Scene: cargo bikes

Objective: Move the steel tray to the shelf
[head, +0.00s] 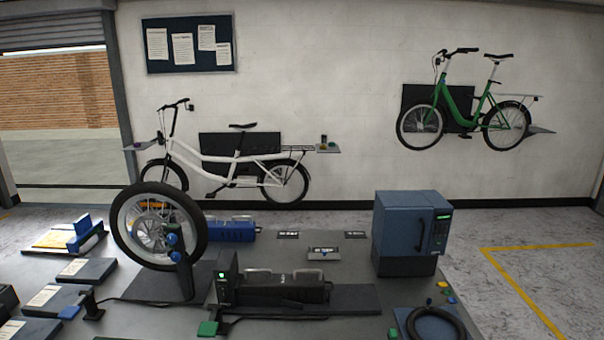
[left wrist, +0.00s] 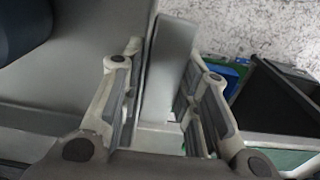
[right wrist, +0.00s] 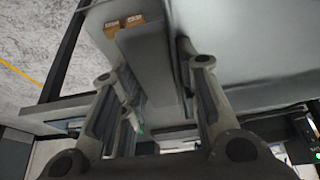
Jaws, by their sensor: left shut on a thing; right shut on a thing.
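The steel tray shows as a plain grey metal body in the left wrist view (left wrist: 70,82) and as a grey body in the right wrist view (right wrist: 235,60). My left gripper (left wrist: 163,65) has its fingers on both sides of a flat grey bar of the tray and is shut on it. Neither gripper nor the tray shows in the head view. I cannot tell which thing is the shelf.
In the head view a workbench (head: 345,268) carries a bike wheel on a stand (head: 160,228), a black case (head: 285,290) and a blue cabinet (head: 408,230). A white cargo bike (head: 235,170) and a green bike (head: 462,105) are at the wall. Open floor lies at right.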

